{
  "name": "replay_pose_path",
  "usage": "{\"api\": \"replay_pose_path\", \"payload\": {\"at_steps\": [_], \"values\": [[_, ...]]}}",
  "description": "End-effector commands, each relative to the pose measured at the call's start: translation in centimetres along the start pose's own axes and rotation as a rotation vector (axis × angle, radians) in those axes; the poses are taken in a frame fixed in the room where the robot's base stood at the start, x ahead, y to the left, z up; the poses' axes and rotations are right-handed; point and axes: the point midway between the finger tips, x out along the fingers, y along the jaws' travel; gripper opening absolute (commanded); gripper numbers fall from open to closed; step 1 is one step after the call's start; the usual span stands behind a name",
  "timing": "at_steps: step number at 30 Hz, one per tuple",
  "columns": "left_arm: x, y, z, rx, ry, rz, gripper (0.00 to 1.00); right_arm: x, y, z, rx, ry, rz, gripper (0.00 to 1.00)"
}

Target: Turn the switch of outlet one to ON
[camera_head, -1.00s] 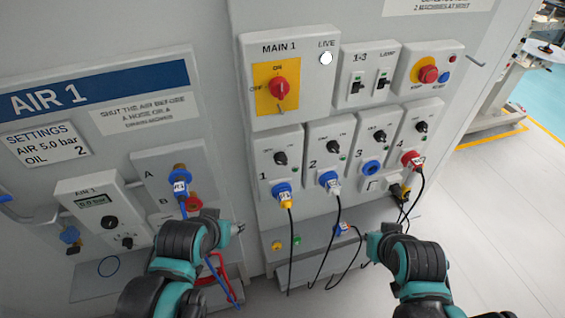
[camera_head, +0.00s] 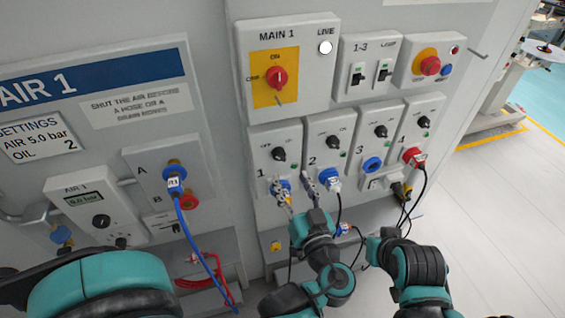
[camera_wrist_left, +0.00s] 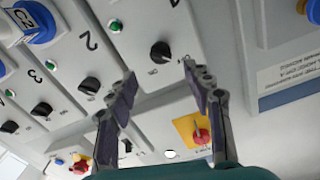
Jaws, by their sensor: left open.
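Outlet one (camera_head: 262,150) is the leftmost of the numbered outlet panels under MAIN 1. Its black rotary switch (camera_head: 279,154) sits above a blue socket with a plug; its setting is too small to tell. My left gripper (camera_head: 296,187) is open and empty, just below that switch, its fingers in front of the lower part of outlets one and two. In the left wrist view the switch (camera_wrist_left: 160,52) shows beyond and between the open fingers (camera_wrist_left: 160,80), apart from them. My right arm is at the lower right; its fingers cannot be made out.
Outlet two's switch (camera_head: 333,142) and its blue plug (camera_head: 333,183) are close on the right. Cables hang below the outlets. The MAIN 1 red switch (camera_head: 277,77) is above. The AIR 1 panel with a blue hose (camera_head: 198,236) is at left.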

Motion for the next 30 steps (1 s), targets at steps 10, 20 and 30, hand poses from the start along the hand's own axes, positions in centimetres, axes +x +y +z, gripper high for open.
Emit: {"api": "replay_pose_path", "payload": {"at_steps": [10, 20, 30], "values": [[5.5, -0.2, 0.2, 0.001, -0.003, -0.006, 0.51, 0.9, 0.0, 0.6, 0.000, 0.000, 0.000, 0.00], [7.4, -0.1, 0.1, 0.001, -0.003, -0.001, 0.51, 1.1, 0.0, 0.8, 0.000, 0.000, 0.000, 0.00], [7.4, -0.1, 0.0, 0.002, -0.003, -0.001, 0.02, 1.1, 0.0, 0.8, 0.000, 0.000, 0.000, 0.00]]}}
